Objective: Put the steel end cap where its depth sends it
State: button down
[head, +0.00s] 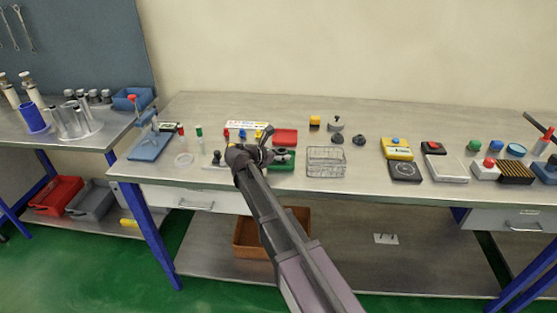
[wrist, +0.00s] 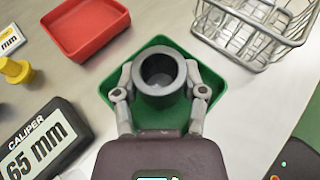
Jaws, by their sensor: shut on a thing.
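The steel end cap (wrist: 160,98) is a dark grey, round cup with its open mouth facing the wrist camera. My gripper (wrist: 160,82) is shut on it, one finger on each side. It is over the green tray (wrist: 110,84), within its outline in the wrist view; I cannot tell whether it touches the tray floor. In the head view my gripper (head: 264,148) is at the left side of the green tray (head: 284,166), and the cap is not clear there. A caliper display (wrist: 45,145) reads 65 mm. The red tray (wrist: 88,25) lies beyond the green one.
A wire basket (head: 326,162) stands right of the green tray, close to it. A yellow knobbed piece (wrist: 15,70) and a card marked mm (wrist: 10,38) lie at the left. Several instruments crowd the bench's right. Bare bench shows behind the red tray (head: 285,136).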

jog(key=shift+f, duration=0.25)
jog(key=shift+c, duration=0.8)
grip_release()
jog(key=shift+r, duration=0.15)
jog(key=shift+s+a+r, duration=0.15)
jog(key=p+v, duration=0.4)
jog(key=v, duration=0.7)
jog(key=shift+s+a+r+p, duration=0.1)
jog(key=shift+s+a+p, duration=0.05)
jog(key=shift+s+p, duration=0.15)
